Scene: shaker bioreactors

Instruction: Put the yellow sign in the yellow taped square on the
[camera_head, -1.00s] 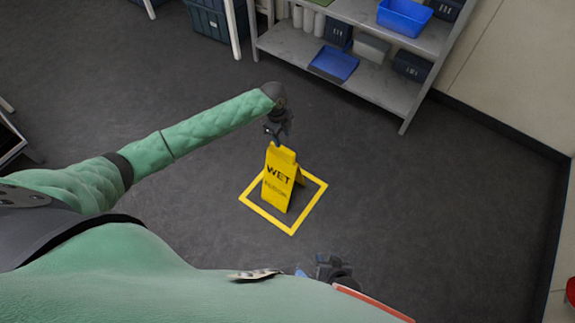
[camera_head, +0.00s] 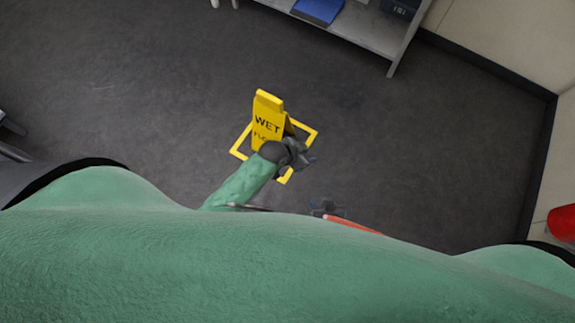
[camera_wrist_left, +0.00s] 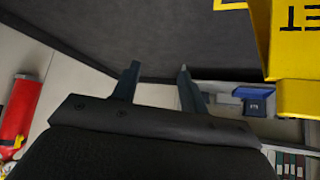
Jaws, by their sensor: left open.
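The yellow wet-floor sign (camera_head: 268,118) stands upright on the dark floor. It appears to stand within the yellow taped square (camera_head: 307,127), though my left wrist hides the lower part of the sign and part of the tape. My left gripper (camera_head: 308,159) is open and empty, at the right of the sign's lower part. In the left wrist view its fingers (camera_wrist_left: 156,76) are spread with nothing between them, and the sign (camera_wrist_left: 290,40) is at the upper right, apart from them. My right gripper (camera_head: 325,208) is low in the head view, small and partly hidden; its jaws cannot be made out.
A metal shelf (camera_head: 375,35) with a blue tray (camera_head: 318,10) stands at the back. A wall (camera_head: 500,45) runs along the right. A red fire extinguisher (camera_wrist_left: 18,112) shows in the left wrist view. The floor around the square is clear.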

